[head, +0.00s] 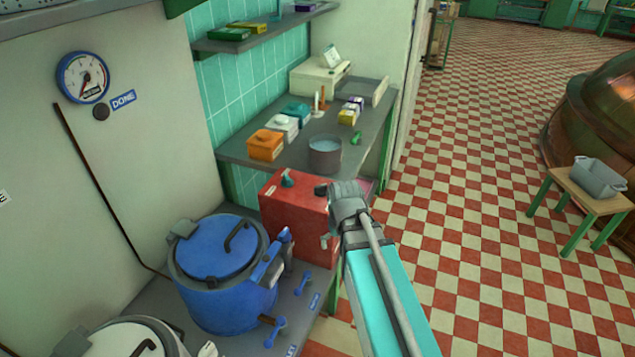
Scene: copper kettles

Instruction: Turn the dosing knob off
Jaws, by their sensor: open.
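A red box (293,215) stands on the grey bench behind the blue pot. A small dark teal knob (288,180) sits on its top. A small pale fitting (325,241) shows on its right side. I cannot tell for sure which of these is the dosing knob, and no label can be read on the box. My gripper (322,190) is at the box's upper right edge, right of the teal knob and apart from it. It is open, and I see nothing held in it. My gripper and arm hide part of the box's right side.
A blue lidded pot (222,285) with blue levers stands in front of the box. A shelf behind holds a grey pot (325,155), an orange box (265,145) and small boxes. A dial gauge (83,77) hangs at left. The checkered floor (470,200) at right is open.

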